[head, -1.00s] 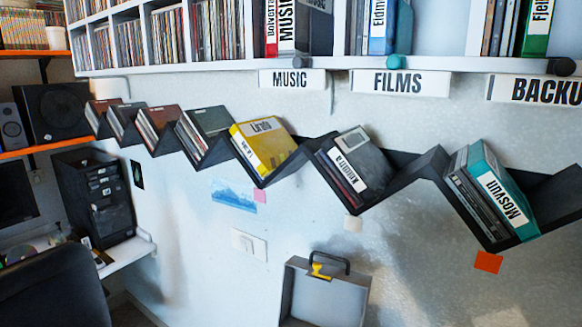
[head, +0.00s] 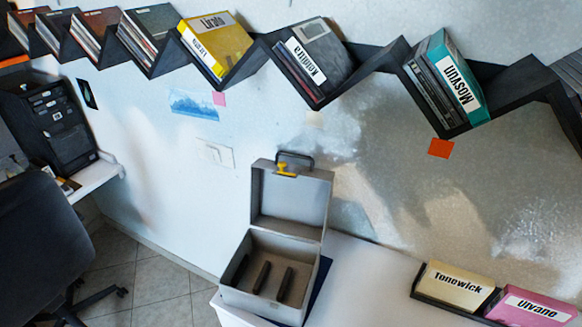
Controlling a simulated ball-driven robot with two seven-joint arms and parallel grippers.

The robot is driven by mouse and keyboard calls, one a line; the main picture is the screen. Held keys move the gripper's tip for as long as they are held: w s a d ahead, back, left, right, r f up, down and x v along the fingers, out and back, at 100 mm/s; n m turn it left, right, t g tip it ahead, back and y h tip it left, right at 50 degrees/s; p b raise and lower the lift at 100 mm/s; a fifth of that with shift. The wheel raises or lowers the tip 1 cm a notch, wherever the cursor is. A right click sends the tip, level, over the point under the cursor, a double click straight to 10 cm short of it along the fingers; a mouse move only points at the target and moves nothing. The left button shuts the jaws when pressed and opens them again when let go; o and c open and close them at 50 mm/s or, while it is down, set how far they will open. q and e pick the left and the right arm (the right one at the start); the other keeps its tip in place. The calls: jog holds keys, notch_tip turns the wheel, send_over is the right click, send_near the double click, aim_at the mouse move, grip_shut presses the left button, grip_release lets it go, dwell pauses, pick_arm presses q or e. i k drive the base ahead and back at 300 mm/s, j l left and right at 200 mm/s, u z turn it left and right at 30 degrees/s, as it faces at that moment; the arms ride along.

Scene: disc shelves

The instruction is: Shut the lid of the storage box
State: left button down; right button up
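The grey storage box (head: 233,297) stands at the bottom middle of the head view, on the left end of a white surface. Its lid (head: 291,201) is open and stands upright at the back of the box. The lid has a dark handle (head: 296,157) and a yellow latch (head: 287,170) at its top edge. Several dark upright dividers or slots show inside the box. Neither of my grippers is in view.
A zigzag wall shelf (head: 372,66) with disc cases runs above the box. A tray with a cream Tonewick case (head: 455,287) and a pink Ulyano case (head: 530,308) lies at right. The white surface (head: 365,285) between is clear. A dark chair (head: 40,245) stands at left.

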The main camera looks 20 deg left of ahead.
aim_at(298, 206)
jog(key=j+z, duration=0.25)
jog(key=j, duration=0.5)
jog(key=j+z, duration=0.3)
jog(key=j, duration=0.5)
jog(key=i, duration=0.05)
